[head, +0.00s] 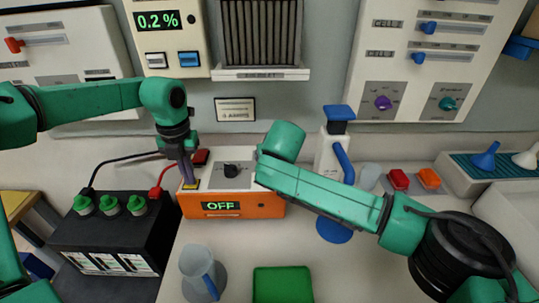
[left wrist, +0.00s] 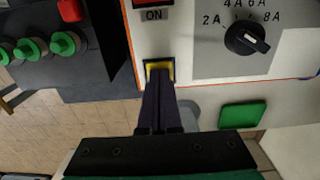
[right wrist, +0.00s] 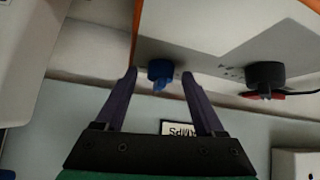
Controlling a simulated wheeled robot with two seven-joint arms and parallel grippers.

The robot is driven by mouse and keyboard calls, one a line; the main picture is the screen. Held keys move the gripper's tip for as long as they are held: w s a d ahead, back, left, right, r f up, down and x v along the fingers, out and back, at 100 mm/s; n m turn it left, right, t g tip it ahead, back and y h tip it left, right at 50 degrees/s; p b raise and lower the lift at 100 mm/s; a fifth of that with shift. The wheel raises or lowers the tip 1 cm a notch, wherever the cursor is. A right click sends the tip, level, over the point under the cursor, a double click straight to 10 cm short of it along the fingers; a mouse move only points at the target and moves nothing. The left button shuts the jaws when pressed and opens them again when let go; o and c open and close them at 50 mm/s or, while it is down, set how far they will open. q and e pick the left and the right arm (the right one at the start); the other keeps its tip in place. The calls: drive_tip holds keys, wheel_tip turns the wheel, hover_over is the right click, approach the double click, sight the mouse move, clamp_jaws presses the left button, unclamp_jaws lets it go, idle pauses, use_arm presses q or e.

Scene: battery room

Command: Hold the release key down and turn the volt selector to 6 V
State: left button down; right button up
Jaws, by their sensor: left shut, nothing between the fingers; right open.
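The charger box (head: 245,211) is orange with a pale top panel, and its green display reads OFF. My left gripper (head: 188,183) is shut and empty, pointing down, its tips at the yellow key (left wrist: 160,64) on the panel. I cannot tell how far the key is pressed. A blue knob (right wrist: 160,69), likely the volt selector, stands between the fingers of my open right gripper (right wrist: 163,75), in the right wrist view; its scale is not readable. My right arm hides this knob and the right gripper in the head view.
The black amp selector (left wrist: 247,38) and the red ON switch (head: 201,157) share the panel. A black battery (head: 112,240) with green caps and red and black leads stands left. A clear jug (head: 197,268) and green tray (head: 282,284) lie in front.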

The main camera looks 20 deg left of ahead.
clamp_jaws()
idle(0.3)
drive_tip(key=n+g+y, duration=0.1)
drive_tip(key=n+y, duration=0.1)
drive_tip(key=n, duration=0.1)
drive_tip(key=shift+w+d+n+g, duration=0.1)
drive_tip(key=shift+d+n+g, duration=0.1)
drive_tip(key=shift+n+g, duration=0.15)
drive_tip(key=shift+w+d+n+g+y, duration=0.15)
drive_tip(key=shift+n+g+y, duration=0.45)
drive_tip(key=shift+n+g, duration=0.5)
drive_tip(key=shift+w+n+g+y, duration=0.15)
drive_tip(key=shift+n+g+y, duration=0.5)
drive_tip(key=shift+n, duration=0.8)
